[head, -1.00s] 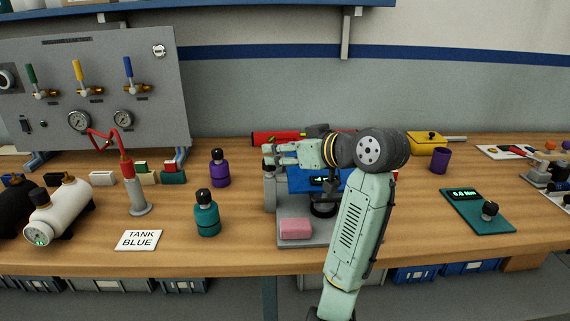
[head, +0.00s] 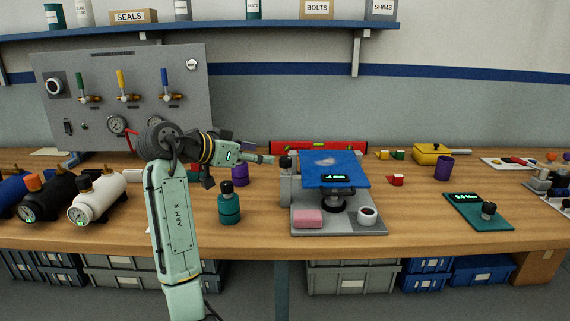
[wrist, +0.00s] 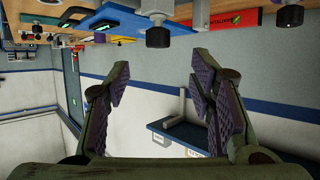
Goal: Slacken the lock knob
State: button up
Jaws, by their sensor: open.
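The stand has a blue plate (head: 335,166) with a lit display on top, and a grey post at its left. A black knob (head: 285,163) tops the post; I take it as the lock knob. My gripper (head: 264,159) reaches in from the left, its tips close to the knob. In the wrist view, which looks upside down, my gripper (wrist: 158,85) is open with nothing between its fingers. A black knob (wrist: 158,37) shows above the fingertips, apart from them, beside the blue plate (wrist: 110,20).
A red level (head: 340,147) lies behind. The wood in front of the teal scale (head: 478,210) is clear.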

aim_at(282, 159)
jog(key=p+x, duration=0.3)
jog(key=x, duration=0.7)
jog(key=shift+w+d+f+p, duration=0.15)
jog(key=shift+d+p, duration=0.15)
jog(key=shift+d, duration=0.1)
jog(key=c, duration=1.2)
jog(key=shift+o, duration=0.2)
